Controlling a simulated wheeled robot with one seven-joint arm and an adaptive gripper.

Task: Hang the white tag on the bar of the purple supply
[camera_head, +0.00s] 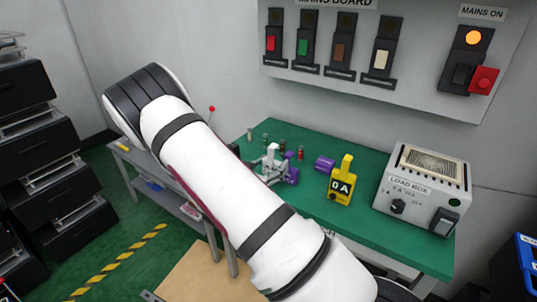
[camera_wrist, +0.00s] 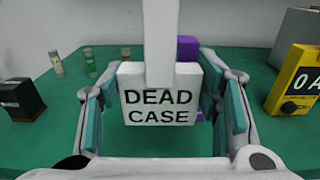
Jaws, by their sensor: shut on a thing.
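My gripper (camera_wrist: 161,84) is shut on the white tag (camera_wrist: 158,108), lettered DEAD CASE. Its teal pads are at the tag's left and right sides. A white upright stem (camera_wrist: 160,40) rises in front of the tag's upper middle. In the wrist view a purple thing (camera_wrist: 188,48) shows behind the tag, mostly hidden, with a purple bit below near the right finger. In the head view, purple parts (camera_head: 292,176) are beside my gripper (camera_head: 271,163), and a purple piece (camera_head: 324,163) lies to the right. I cannot make out the supply's bar.
A yellow meter (camera_head: 341,190) reading 0 A and a white load box (camera_head: 423,186) stand right on the green bench (camera_head: 310,238). Several small cylinders (camera_wrist: 89,60) and a black block (camera_wrist: 20,100) are to the left. The mains board (camera_head: 420,85) hangs behind.

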